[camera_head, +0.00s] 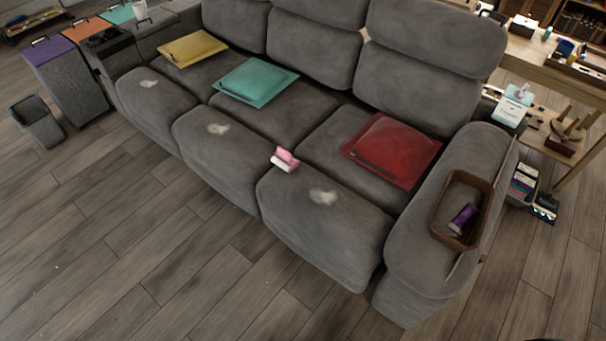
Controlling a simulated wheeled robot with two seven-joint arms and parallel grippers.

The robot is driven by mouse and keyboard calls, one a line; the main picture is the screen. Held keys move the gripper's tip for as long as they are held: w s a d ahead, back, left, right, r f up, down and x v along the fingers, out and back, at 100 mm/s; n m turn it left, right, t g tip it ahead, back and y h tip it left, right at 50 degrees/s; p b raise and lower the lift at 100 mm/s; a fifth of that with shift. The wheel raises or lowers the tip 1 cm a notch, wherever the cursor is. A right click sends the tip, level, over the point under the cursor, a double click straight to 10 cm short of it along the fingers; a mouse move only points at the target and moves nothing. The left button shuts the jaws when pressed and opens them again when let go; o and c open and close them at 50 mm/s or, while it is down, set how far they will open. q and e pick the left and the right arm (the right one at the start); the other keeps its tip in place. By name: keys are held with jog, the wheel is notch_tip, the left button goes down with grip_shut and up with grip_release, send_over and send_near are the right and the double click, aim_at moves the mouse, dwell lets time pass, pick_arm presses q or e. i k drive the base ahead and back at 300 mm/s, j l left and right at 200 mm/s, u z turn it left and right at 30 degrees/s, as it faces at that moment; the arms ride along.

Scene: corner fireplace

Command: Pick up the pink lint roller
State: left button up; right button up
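The pink lint roller (284,158) lies on the front part of the grey sofa (233,170), near the gap between the middle seat and the right seat. Its upper part is pink and its lower end is white. Nothing covers it. Neither of my grippers shows in the head view, and nothing is seen touching the roller.
Yellow (192,49), teal (255,82) and red (391,149) cushions lie on the seats. A brown tray (436,221) with a purple item (463,218) sits on the right armrest. The wooden floor (130,245) before the sofa is clear.

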aim_at(282, 153)
jog(key=i+j, duration=0.2)
jog(key=j, duration=0.2)
jog(key=i+j+u, duration=0.1)
jog(key=i+j, duration=0.15)
jog(key=j, duration=0.2)
jog(key=i+j, duration=0.25)
jog(key=j, duration=0.15)
jog(key=i+j+u, duration=0.1)
jog(key=i+j, duration=0.15)
jog(key=j, duration=0.15)
